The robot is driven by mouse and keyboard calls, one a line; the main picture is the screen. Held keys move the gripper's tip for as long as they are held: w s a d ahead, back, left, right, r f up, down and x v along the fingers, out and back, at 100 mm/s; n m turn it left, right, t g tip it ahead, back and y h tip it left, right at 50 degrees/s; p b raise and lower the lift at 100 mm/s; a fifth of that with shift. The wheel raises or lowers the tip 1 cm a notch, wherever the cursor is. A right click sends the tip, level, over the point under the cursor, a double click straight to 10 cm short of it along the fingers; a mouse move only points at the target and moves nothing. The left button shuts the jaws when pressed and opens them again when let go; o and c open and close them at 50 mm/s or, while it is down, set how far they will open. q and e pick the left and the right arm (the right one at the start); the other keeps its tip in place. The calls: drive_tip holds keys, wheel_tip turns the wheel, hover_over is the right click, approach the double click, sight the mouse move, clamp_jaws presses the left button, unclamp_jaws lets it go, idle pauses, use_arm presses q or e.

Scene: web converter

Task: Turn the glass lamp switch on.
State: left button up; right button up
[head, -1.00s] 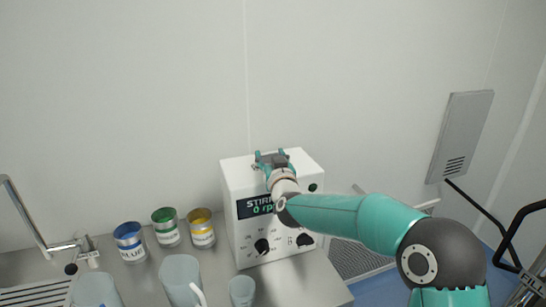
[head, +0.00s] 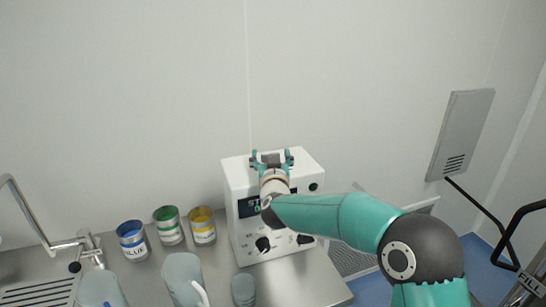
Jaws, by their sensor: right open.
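No glass lamp switch can be made out in the head view. My right arm covers part of the display and front. My left gripper is not in view.
Blue (head: 131,240), green (head: 168,225) and yellow (head: 202,226) cans stand left of the unit. A pale jug (head: 183,278) and a small cup (head: 243,289) stand in front. A tap (head: 30,215) and sink are at left. A grey panel (head: 461,134) is on the right wall.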

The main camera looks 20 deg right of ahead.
drive_tip(key=v, duration=1.2)
